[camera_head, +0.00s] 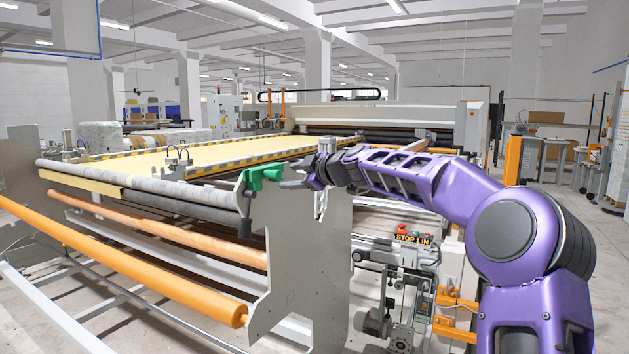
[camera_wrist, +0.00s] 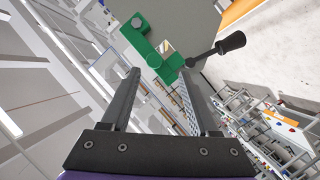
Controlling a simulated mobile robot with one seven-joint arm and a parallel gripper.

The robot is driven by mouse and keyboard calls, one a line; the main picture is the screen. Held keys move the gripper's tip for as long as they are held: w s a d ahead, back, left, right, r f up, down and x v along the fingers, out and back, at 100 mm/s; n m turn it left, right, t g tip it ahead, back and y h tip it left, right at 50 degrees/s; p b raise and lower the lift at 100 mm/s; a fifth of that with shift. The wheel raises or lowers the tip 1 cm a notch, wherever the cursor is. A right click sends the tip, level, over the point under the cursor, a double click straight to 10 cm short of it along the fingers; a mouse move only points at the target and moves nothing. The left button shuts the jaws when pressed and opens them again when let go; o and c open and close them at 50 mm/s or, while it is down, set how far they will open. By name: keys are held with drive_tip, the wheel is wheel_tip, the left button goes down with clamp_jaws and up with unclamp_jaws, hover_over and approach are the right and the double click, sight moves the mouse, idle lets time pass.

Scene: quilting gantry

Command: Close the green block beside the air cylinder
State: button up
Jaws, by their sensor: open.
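The green block (camera_head: 263,176) is mounted at the top of the grey side plate of the quilting frame, at the end of a roller. In the wrist view the green block (camera_wrist: 150,48) lies ahead of the fingertips, with raised round parts along it. A black-knobbed lever (camera_wrist: 231,42) reaches out beside its right end; a dark lever (camera_head: 246,215) hangs below the block in the head view. My gripper (camera_head: 290,182) is just right of the block. In the wrist view my gripper (camera_wrist: 160,76) has its fingers apart with nothing between them. I cannot clearly pick out the air cylinder.
The grey side plate (camera_head: 300,255) stands below my gripper. Orange (camera_head: 130,270) and copper rollers (camera_head: 170,228) run left from it. A red stop button (camera_head: 402,229) and a motor assembly sit below my arm. Open floor (camera_head: 590,240) lies to the right.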

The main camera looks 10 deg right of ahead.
drive_tip(key=s+d, duration=0.4)
drive_tip(key=s, duration=0.3)
drive_tip(key=shift+s+r, duration=0.2)
drive_tip(key=shift+s, duration=0.1)
idle(0.4)
drive_tip(key=shift+d, duration=0.1)
idle(0.4)
drive_tip(key=v, duration=1.7)
drive_tip(key=shift+s, duration=0.15)
drive_tip(key=shift+d+f, duration=0.15)
